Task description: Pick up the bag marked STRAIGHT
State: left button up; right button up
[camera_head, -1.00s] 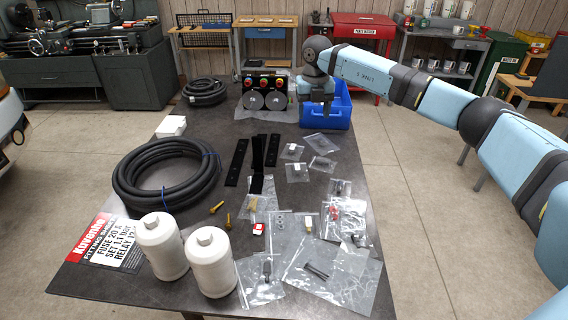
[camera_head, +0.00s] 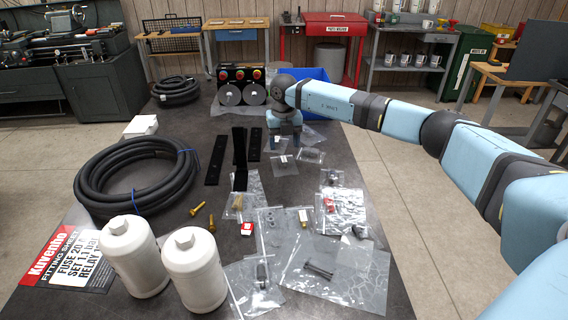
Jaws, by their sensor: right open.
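Several clear zip bags with small parts lie on the dark table, and I cannot read STRAIGHT on any of them. My right gripper (camera_head: 285,143) points down, open, near the far group of bags. A small bag with a pale label (camera_head: 283,165) lies just in front of it, with another small bag (camera_head: 311,155) to its right. A bag with a dark part (camera_head: 332,178) lies nearer. Larger bags lie closer to me, one with dark rods (camera_head: 320,270) and one with a dark fitting (camera_head: 262,272). The gripper hides part of the table behind it. My left gripper is out of view.
A coiled black hose (camera_head: 90,200), two white bottles (camera_head: 194,270), a printed sheet (camera_head: 65,258) and black strips (camera_head: 216,160) fill the left. A blue bin (camera_head: 316,78) and a gauge unit (camera_head: 241,84) stand at the back. Brass bolts (camera_head: 211,221) lie mid-table.

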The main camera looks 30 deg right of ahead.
aim_at(284, 159)
jog(key=shift+s+a+f+p, duration=0.1)
jog(key=shift+f+p, duration=0.05)
jog(key=shift+f, duration=1.4)
jog(key=shift+s+a+f+p, duration=0.1)
jog(key=shift+f+p, duration=0.05)
jog(key=shift+f, duration=1.4)
jog(key=c, duration=1.1)
jog(key=shift+o, duration=0.2)
jog(key=shift+r, duration=0.1)
